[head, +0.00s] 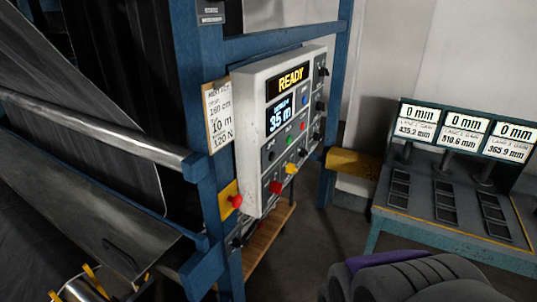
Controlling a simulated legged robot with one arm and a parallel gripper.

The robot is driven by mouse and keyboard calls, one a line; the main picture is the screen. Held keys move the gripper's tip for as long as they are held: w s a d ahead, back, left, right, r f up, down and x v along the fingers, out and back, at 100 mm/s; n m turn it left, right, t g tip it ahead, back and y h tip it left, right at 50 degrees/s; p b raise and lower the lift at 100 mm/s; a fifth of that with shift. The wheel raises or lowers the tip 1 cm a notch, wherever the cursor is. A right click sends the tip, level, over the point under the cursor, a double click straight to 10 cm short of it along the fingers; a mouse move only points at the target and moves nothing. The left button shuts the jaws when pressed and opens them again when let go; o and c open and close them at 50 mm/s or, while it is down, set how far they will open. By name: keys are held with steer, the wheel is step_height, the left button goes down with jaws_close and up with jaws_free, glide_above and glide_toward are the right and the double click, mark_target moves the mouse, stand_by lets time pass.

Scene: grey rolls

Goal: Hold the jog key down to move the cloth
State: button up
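The control panel (278,130) is a pale box on a blue post, lit "READY" (291,80) above a blue "35 m" readout (281,117). Its keys include a blue one (305,99), a green one (289,140), a red one (275,187), a yellow one (291,168) and several black ones. Their labels are too small to read, so I cannot tell which is the jog key. Grey cloth (75,95) hangs in the machine at the left, behind a metal bar (95,130). My gripper's fingers do not show.
A red mushroom button (235,201) on a yellow plate sits below the panel. A clipboard note (219,117) hangs left of it. At the right stands a bench (455,235) with three "0 mm" displays (463,133). Open floor (300,255) lies between machine and bench.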

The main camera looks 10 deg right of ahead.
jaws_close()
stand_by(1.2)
